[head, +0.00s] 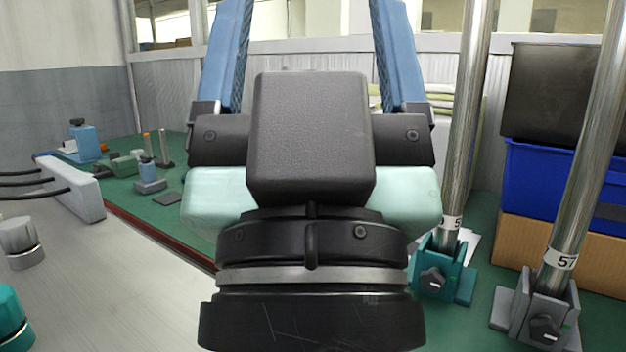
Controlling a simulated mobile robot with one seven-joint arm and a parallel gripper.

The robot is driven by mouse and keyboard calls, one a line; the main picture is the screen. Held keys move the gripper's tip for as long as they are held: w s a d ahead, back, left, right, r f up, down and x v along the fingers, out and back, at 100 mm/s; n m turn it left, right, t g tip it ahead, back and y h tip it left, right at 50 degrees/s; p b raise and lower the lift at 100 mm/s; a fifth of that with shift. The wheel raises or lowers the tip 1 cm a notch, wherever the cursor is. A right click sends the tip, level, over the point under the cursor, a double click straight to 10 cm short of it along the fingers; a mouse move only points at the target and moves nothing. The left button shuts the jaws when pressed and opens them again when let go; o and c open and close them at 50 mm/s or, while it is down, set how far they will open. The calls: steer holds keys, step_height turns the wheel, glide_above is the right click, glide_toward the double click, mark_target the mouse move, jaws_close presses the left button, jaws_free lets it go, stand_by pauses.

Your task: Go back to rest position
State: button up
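My gripper (312,12) fills the middle of the head view, seen from behind its black wrist and pale green body. Its two blue fingers stand wide apart and point up and away. Their tips are cut off by the top edge of the picture. I see the wall and window through the gap and nothing held in the part of it that shows. The gripper body hides the middle of the green table behind it. No film reel can be made out.
Two metal poles (468,120) (597,140) stand in clamps at the right. Behind them are a blue bin (540,175), a black bin (552,95) and a cardboard box (530,245). Small blocks and fixtures (125,165) sit on the green table (120,200) at the left.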

step_height(320, 180, up, 38)
steer(key=p, duration=3.7)
steer(key=shift+w, duration=0.1)
